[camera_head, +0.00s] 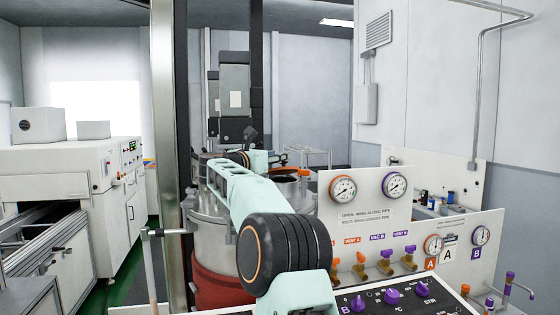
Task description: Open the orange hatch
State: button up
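A steel tank (205,225) with a red lower band stands in the middle, partly behind my mint-green arm. On its top right, a small orange part (290,171) shows over a dark round shape; I take it to be the orange hatch, but its lid and handle are too small to tell apart. My gripper (279,159) is at the far end of my arm, just above and beside the orange part. Its fingers are tiny and dark here. I cannot tell whether they touch the hatch or are open.
A panel with gauges (343,189) and orange and purple valves (385,262) stands to the right of the tank. A control box with purple knobs (392,296) is at the front right. A tall metal post (165,120) rises at the left. White machines (70,180) stand further left.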

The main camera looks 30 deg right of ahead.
jog(key=s+a+r+b, duration=0.2)
jog(key=a+r, duration=0.1)
jog(key=a, duration=0.4)
jog(key=shift+s+a+r, duration=0.2)
jog(key=shift+s+r, duration=0.1)
jog(key=shift+s, duration=0.1)
jog(key=shift+a, duration=0.1)
dwell(0.5)
jog(key=shift+a, duration=0.1)
jog(key=f+v, duration=0.1)
jog(key=v, duration=0.6)
jog(key=shift+s+f, duration=0.2)
